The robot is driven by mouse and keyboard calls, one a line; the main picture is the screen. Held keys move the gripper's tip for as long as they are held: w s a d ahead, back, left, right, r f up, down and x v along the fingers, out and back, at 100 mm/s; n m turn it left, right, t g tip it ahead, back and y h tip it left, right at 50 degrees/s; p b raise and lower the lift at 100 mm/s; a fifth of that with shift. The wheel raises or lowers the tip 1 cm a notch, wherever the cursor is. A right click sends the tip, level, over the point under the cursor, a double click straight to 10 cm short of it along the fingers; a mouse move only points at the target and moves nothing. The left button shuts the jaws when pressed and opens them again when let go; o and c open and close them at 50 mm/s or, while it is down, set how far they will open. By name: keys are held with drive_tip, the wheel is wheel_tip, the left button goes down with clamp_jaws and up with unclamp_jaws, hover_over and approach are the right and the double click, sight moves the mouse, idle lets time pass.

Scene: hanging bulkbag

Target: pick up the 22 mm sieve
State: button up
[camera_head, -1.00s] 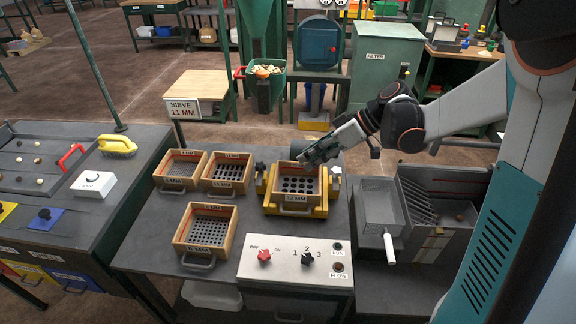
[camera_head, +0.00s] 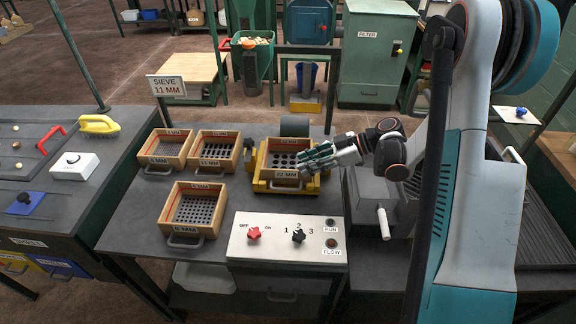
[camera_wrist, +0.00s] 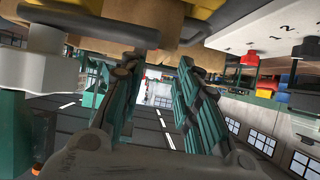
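The 22 mm sieve (camera_head: 286,174) is a wooden box with a round-holed plate, a front handle and a "22 MM" label. It sits in a yellow cradle (camera_head: 259,185) on the dark table. My gripper (camera_head: 313,161) is at its right side, with the fingers reaching over or against the right wall and hiding part of it. In the wrist view, the two green fingers of my gripper (camera_wrist: 158,92) are spread apart, with nothing seen between them. A wooden band lies just above them there, perhaps the sieve. I cannot tell whether they touch it.
Three other wooden sieves stand left: one in front (camera_head: 201,207) and two behind, an 11 MM one (camera_head: 214,149) and another (camera_head: 165,149). A control panel (camera_head: 287,240) with red and black knobs lies in front. A grey tray with a white handle (camera_head: 384,224) is at the right.

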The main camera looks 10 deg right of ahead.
sight(291, 170)
drive_tip(key=x, duration=0.2)
drive_tip(key=shift+w+a+f, duration=0.1)
drive_tip(key=shift+a+f, duration=0.05)
drive_tip(key=shift+a, duration=0.05)
drive_tip(key=b+x, duration=0.1)
drive_tip(key=x, duration=0.2)
drive_tip(key=b+x, duration=0.1)
drive_tip(key=shift+s+a+f+b, duration=0.2)
drive_tip(key=shift+a+f+b, duration=0.05)
drive_tip(key=shift+f+b, duration=0.05)
drive_tip(key=shift+w+a+f, duration=0.1)
drive_tip(key=shift+w+a, duration=0.05)
drive_tip(key=shift+a, duration=0.2)
clamp_jaws()
